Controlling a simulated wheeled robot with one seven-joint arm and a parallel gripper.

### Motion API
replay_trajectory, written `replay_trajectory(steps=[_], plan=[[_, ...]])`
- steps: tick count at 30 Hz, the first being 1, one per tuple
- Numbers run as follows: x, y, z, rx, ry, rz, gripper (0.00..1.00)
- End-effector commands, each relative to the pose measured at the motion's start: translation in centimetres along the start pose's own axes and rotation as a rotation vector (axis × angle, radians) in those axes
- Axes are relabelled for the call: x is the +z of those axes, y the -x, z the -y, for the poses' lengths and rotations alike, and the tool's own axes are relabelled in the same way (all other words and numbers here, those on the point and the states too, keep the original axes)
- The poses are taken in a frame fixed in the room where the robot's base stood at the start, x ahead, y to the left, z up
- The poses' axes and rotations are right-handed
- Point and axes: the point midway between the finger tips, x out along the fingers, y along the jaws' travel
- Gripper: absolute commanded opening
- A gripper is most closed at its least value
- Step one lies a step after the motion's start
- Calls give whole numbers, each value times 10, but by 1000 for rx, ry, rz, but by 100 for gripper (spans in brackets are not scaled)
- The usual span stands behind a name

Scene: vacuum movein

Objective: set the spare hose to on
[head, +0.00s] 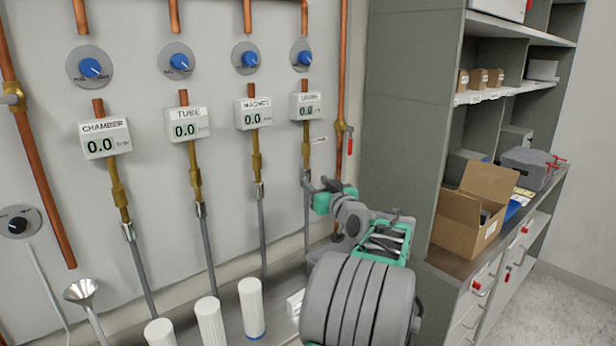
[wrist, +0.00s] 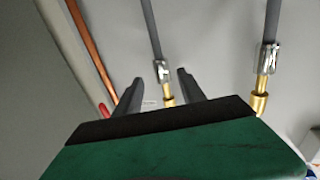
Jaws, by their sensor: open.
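The rightmost gauge box (head: 306,106), its label blurred but likely the spare, reads 0.0. Above it is a blue knob (head: 303,57) on a round grey plate; its lettering is too small to read. Below the box, a brass fitting (head: 306,152) leads down to a grey hose (head: 307,235). My gripper (head: 316,188) is at the height of the hose's upper end, beside the metal coupling. In the wrist view my open fingers (wrist: 158,88) stand either side of the metal coupling (wrist: 161,72) and brass fitting (wrist: 168,96). I cannot tell the depth between them.
Similar lines for chamber (head: 105,140), tube (head: 188,124) and magnet (head: 253,113) run to the left, each reading 0.0. A red-handled valve (head: 349,142) sits on the copper pipe at right. A grey shelf unit (head: 405,120) with an open cardboard box (head: 465,220) stands further right.

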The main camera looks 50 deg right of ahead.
Motion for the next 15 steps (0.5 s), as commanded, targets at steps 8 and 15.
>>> replay_trajectory(steps=[8, 15], plan=[[-1, -38, 1, -2, 0, 1, 47], [0, -39, 0, 1, 0, 0, 47]])
